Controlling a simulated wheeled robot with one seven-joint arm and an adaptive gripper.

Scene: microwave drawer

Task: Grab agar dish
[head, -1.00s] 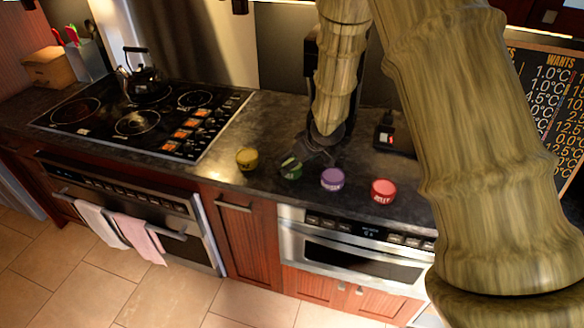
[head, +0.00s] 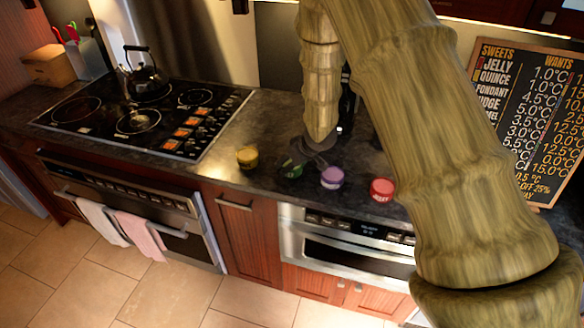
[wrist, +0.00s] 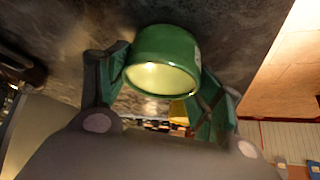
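A small round green dish (head: 291,169) stands on the dark counter, partly covered by my gripper's fingers in the head view. In the wrist view the green dish (wrist: 165,55) sits between my gripper's fingertips (wrist: 162,78), one finger on each side. The fingers are about as far apart as the dish is wide, and I cannot tell whether they press on it. Similar dishes are yellow (head: 247,157), purple (head: 332,178) and red (head: 382,190). I cannot read which label says agar.
The purple dish stands close to the right of the green one. A stovetop (head: 140,115) with a black kettle (head: 148,90) is at left. A built-in appliance (head: 345,250) is below the counter's front edge. A price board (head: 525,125) stands at right.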

